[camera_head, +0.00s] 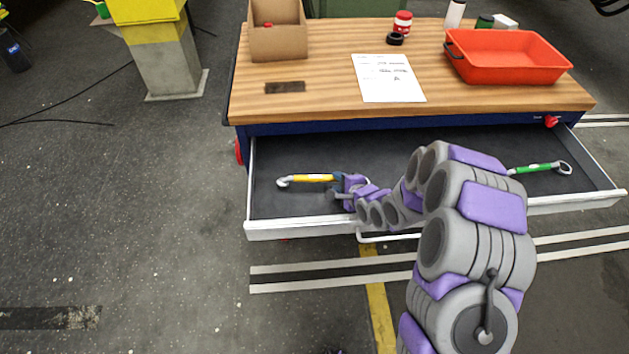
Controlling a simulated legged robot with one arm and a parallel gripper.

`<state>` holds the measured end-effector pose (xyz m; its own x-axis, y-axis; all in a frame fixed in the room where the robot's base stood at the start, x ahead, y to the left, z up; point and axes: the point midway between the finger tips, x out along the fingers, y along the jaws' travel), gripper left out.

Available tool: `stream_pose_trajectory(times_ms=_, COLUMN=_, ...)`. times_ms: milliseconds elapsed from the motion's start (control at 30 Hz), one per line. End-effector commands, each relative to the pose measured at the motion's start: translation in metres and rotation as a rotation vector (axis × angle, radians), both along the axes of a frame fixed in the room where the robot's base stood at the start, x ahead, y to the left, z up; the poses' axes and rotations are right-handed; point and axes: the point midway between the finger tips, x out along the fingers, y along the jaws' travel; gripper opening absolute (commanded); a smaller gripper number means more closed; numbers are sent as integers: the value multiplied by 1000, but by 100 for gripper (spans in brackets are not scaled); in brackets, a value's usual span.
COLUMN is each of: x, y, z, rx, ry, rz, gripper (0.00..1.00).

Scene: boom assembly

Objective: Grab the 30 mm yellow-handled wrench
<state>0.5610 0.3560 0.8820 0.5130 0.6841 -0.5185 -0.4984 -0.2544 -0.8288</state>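The yellow-handled wrench (312,178) lies in the open drawer (270,205), left of its middle. One metal end points left, and part of its right end is hidden by my gripper. My gripper (341,186) is inside the drawer at the right end of the yellow handle. It overlaps the wrench in this view. I cannot tell whether the fingers touch the wrench, or whether they are open or shut. The size marking is too small to read.
A green-handled wrench (536,168) lies at the drawer's right side. The drawer's front wall (300,229) stands close to my arm. On the workbench (320,95) are a cardboard box (279,42), a paper sheet (388,78) and a red bin (510,72). A yellow post stands left.

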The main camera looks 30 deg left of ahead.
Motion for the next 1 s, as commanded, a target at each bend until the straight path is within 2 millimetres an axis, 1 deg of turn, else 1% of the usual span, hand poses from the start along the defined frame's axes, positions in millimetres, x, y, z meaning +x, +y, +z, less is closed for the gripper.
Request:
stream_pose_trajectory(times_ms=33, x=4, y=4, z=-6, rx=0, ry=-2, rz=1, gripper=36)
stream_pose_trajectory(times_ms=100, x=10, y=10, z=-11, rx=0, ry=-2, rz=1, gripper=36)
stream_pose_trajectory(times_ms=300, x=16, y=25, z=-17, rx=-3, ry=-3, rz=0, gripper=36)
stream_pose_trajectory(times_ms=500, x=17, y=26, z=-17, rx=-3, ry=-3, rz=0, gripper=36)
stream_pose_trajectory(times_ms=567, x=17, y=26, z=-17, rx=-3, ry=-3, rz=0, gripper=30)
stream_pose_trajectory(times_ms=867, x=17, y=22, z=-17, rx=0, ry=-1, rz=-2, gripper=2)
stream_pose_trajectory(times_ms=900, x=17, y=22, z=-17, rx=0, ry=-1, rz=-2, gripper=0)
stream_pose_trajectory(times_ms=1000, x=17, y=23, z=-17, rx=-1, ry=-2, rz=-1, gripper=0)
